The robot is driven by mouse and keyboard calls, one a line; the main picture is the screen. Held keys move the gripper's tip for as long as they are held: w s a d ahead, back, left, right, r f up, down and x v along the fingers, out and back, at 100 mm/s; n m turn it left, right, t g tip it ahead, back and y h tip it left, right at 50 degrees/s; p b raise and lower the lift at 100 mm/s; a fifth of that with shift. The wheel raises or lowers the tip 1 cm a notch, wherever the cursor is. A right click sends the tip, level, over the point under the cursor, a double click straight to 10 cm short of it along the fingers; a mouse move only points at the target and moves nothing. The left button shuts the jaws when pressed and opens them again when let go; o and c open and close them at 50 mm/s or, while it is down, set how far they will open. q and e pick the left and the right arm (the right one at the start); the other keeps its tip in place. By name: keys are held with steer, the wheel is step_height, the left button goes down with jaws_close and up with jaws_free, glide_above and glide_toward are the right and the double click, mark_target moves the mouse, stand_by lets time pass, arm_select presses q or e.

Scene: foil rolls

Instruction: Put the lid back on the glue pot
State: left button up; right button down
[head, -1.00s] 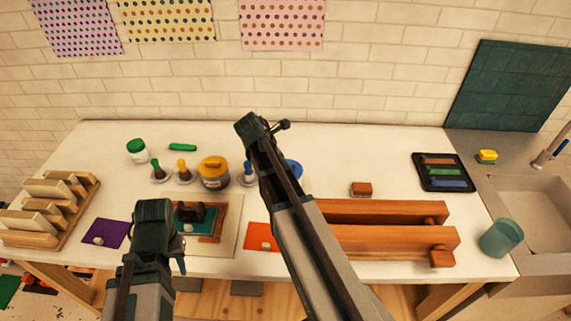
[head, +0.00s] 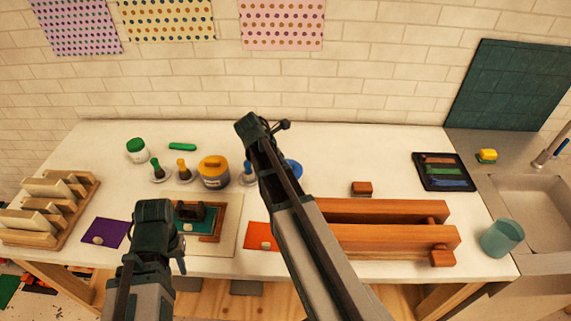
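A grey pot with a pale label and an orange-yellow top with a raised handle (head: 214,171) stands upright at the back of the table and looks like the glue pot. Whether its top is seated or loose is too small to tell. A round blue thing (head: 294,169) shows only in part behind my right arm. My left gripper (head: 155,222) is at the front left, near the purple card and the teal block. My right gripper (head: 262,126) is at the back middle, right of the pot. The fingers of both cannot be made out clearly.
A white jar with a green lid (head: 137,150) and several coloured-handled tools (head: 183,170) stand left of the pot. A wooden rack (head: 50,205), a wooden press (head: 390,238), a black tray (head: 443,172) and a teal cup (head: 501,238) are around.

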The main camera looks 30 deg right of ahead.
steer(key=shift+c, duration=1.3)
jaws_free()
steer(key=shift+r+p, duration=3.55)
jaws_close()
